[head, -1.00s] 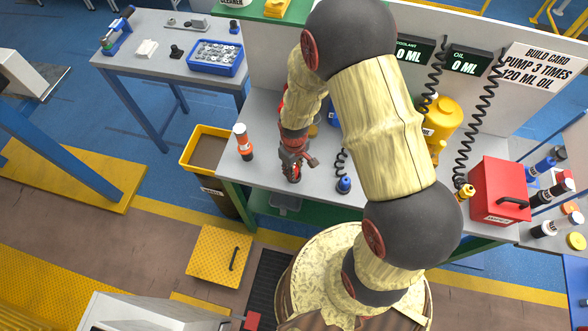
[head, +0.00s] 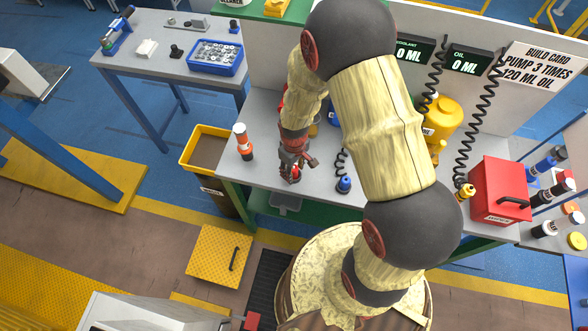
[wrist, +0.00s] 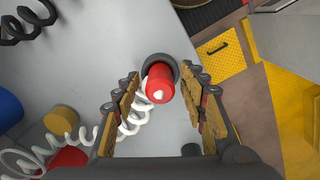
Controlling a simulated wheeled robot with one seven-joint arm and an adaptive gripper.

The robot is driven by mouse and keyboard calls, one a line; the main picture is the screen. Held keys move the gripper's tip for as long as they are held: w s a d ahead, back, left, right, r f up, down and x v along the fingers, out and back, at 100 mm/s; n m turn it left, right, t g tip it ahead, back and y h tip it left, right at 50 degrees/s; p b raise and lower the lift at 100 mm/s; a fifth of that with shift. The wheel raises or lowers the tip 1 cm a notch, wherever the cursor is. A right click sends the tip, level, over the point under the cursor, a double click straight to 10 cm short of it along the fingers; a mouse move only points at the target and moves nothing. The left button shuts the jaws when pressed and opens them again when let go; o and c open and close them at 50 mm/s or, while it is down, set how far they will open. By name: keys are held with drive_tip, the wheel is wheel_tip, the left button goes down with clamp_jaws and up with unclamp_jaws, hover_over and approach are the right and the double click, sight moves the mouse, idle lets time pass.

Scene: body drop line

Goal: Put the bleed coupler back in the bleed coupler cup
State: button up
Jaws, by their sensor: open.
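A red coupler (wrist: 159,86) with a pale tip stands in a dark grey round holder (wrist: 186,70) in the wrist view, which looks like the bleed coupler in its cup. A white coiled hose (wrist: 133,121) runs beside it. My gripper (wrist: 166,101) is open, with one finger on each side of the red coupler and visible gaps to both. In the head view my gripper (head: 291,174) is low over the front part of the grey bench; the coupler and cup are mostly hidden there by the fingers.
An orange-and-black bottle (head: 243,142) stands left of my gripper on the bench (head: 262,168). A blue coupler (head: 344,184) on a black coil stands close on the right. A yellow bin (head: 184,156) is off the bench's left end. A red box (head: 500,185) stands farther right.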

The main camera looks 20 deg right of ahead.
wheel_tip(320, 180, up, 12)
drive_tip(key=p, duration=0.1)
wheel_tip(320, 180, up, 17)
drive_tip(key=m+t, duration=0.2)
drive_tip(key=t, duration=0.1)
hover_over(294, 168)
drive_tip(key=s, duration=0.3)
drive_tip(key=s+r+m+t, duration=0.2)
drive_tip(key=s+r, duration=0.9)
drive_tip(key=r, duration=0.2)
drive_tip(key=shift+m+t, duration=0.3)
drive_tip(key=shift+m, duration=0.1)
drive_tip(key=shift+f, duration=0.15)
wheel_tip(294, 168, down, 12)
drive_tip(key=b, duration=1.2)
